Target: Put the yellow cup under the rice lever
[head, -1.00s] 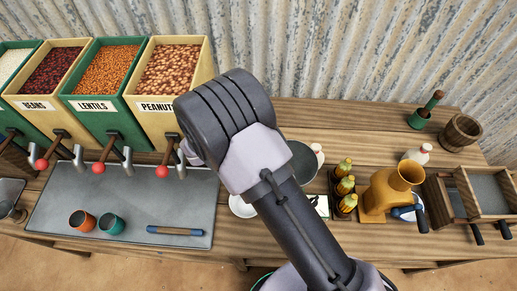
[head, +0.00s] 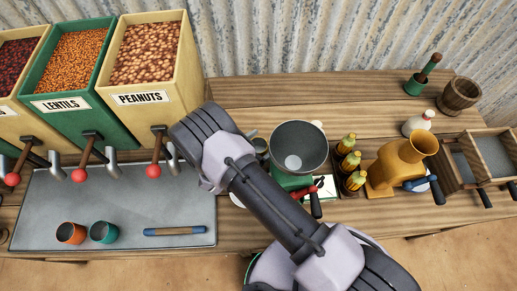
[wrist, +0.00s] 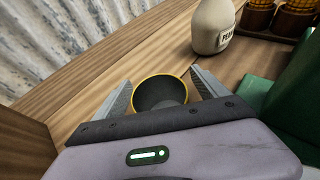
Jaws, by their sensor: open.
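A dark cup with a yellow rim (wrist: 160,94) stands upright on the wooden counter in the wrist view. My gripper (wrist: 160,77) is open, with one finger on each side of this cup. I cannot tell whether either finger touches it. In the head view my arm hides most of the gripper and the cup. The rice bin and its lever are out of view now. The lentils lever (head: 79,175) and peanuts lever (head: 153,170) have red knobs and hang over the grey metal sheet (head: 40,215).
An orange cup (head: 71,233), a teal cup (head: 104,232) and a blue-ended stick (head: 174,231) lie on the sheet. A grey bowl (head: 299,147) on a green base, yellow-capped bottles (head: 346,162) and an ochre mill (head: 398,165) stand right of my arm. A labelled cream bottle (wrist: 213,25) stands beyond the gripper.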

